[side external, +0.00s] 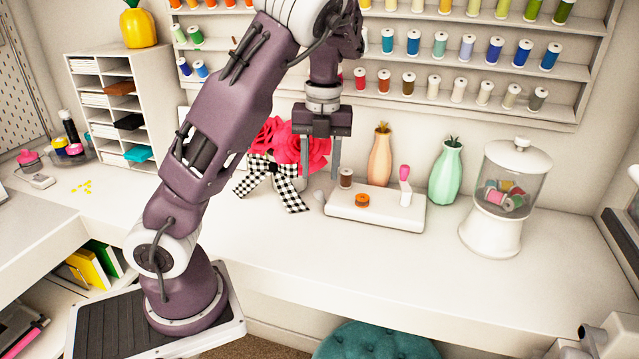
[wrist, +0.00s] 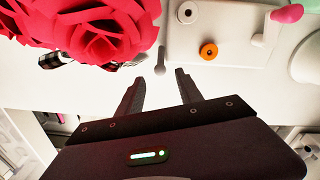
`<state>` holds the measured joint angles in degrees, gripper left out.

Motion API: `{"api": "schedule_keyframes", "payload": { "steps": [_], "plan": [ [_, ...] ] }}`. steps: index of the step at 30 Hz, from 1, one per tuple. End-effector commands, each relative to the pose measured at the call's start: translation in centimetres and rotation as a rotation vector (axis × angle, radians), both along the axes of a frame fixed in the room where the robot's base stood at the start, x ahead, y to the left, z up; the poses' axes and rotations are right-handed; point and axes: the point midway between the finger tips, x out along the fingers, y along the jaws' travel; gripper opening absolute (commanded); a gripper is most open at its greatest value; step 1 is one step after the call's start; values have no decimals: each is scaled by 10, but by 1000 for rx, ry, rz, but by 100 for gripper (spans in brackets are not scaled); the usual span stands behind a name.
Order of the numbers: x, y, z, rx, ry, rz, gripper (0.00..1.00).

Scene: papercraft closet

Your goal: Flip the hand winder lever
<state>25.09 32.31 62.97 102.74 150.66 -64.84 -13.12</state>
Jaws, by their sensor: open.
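The hand winder (side external: 380,213) is a low white block on the white counter, with an orange bobbin (side external: 362,200), a brown spool and an upright pink-topped piece (side external: 404,173) on it. A small pale grey lever-like piece (side external: 319,198) sticks out at its left end. My gripper (side external: 320,174) is open and empty, pointing down above that left end. In the wrist view the grey piece (wrist: 160,62) lies just beyond and between my fingertips (wrist: 160,77), apart from them. The orange bobbin (wrist: 208,51) is to its right. I cannot tell the exact height of the gap.
Red paper roses (side external: 292,140) with a checkered bow (side external: 275,188) stand close left of my gripper. An orange vase (side external: 380,158) and a green vase (side external: 445,175) stand behind the winder. A glass jar (side external: 505,190) is to the right. The counter front is clear.

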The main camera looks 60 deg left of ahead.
Motion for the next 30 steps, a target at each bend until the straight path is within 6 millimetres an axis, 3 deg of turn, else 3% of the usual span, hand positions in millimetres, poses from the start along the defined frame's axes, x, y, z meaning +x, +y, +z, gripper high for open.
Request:
{"api": "schedule_keyframes", "payload": {
  "steps": [5, 12, 14, 16, 19, 22, 26, 30],
  "plan": [
    [1, 0, 17, 0, -1, 0, 43],
    [1, -1, 18, 0, -1, 0, 43],
    [9, -5, 14, -11, -38, 0, 43],
    [41, -21, 3, -44, -185, 12, 43],
    [109, -53, -2, -98, -515, 133, 43],
    [146, -65, 7, -97, -754, 362, 43],
    [139, -60, 7, -25, -871, 679, 43],
    [90, -57, -13, 134, -825, 962, 43]
  ]
}}
